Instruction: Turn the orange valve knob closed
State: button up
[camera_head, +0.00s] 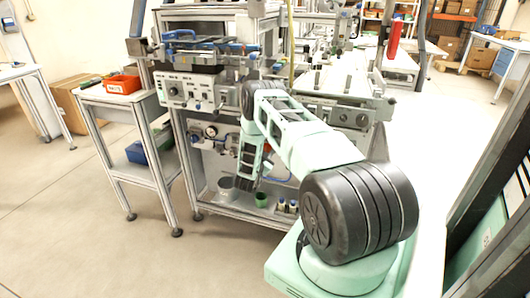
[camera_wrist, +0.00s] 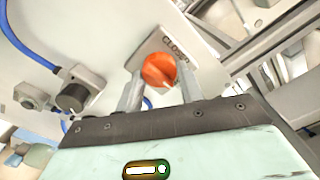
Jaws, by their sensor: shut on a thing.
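The orange valve knob (camera_wrist: 159,70) shows in the wrist view, in front of a pale plate (camera_wrist: 183,50) with the word "CLOSED" on it. My gripper (camera_wrist: 160,82) has one finger on each side of the knob and is shut on it. A small white mark shows on the knob's lower edge. In the head view my arm reaches down to the machine's lower front, and the knob and fingertips are hidden behind the arm.
In the wrist view, a black knob (camera_wrist: 72,98) on a grey fitting and a blue hose (camera_wrist: 28,50) are at the left. In the head view, a pressure gauge (camera_head: 211,131) sits on the machine's lower panel. A side table (camera_head: 112,98) with an orange bin (camera_head: 123,84) stands left.

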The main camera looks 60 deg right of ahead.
jog(key=shift+w+a+f+n+b, duration=0.1)
jog(key=shift+n+b, duration=2)
jog(key=shift+n, duration=2.35)
jog(key=shift+w+f+n+b, duration=0.1)
jog(key=shift+n+b, duration=2)
jog(key=shift+n, duration=2.35)
jog(key=shift+s, duration=0.1)
jog(key=o, duration=1)
jog(key=shift+r, duration=0.1)
jog(key=v, duration=1.7)
jog(key=shift+a+r, duration=0.1)
jog(key=shift+a, duration=0.15)
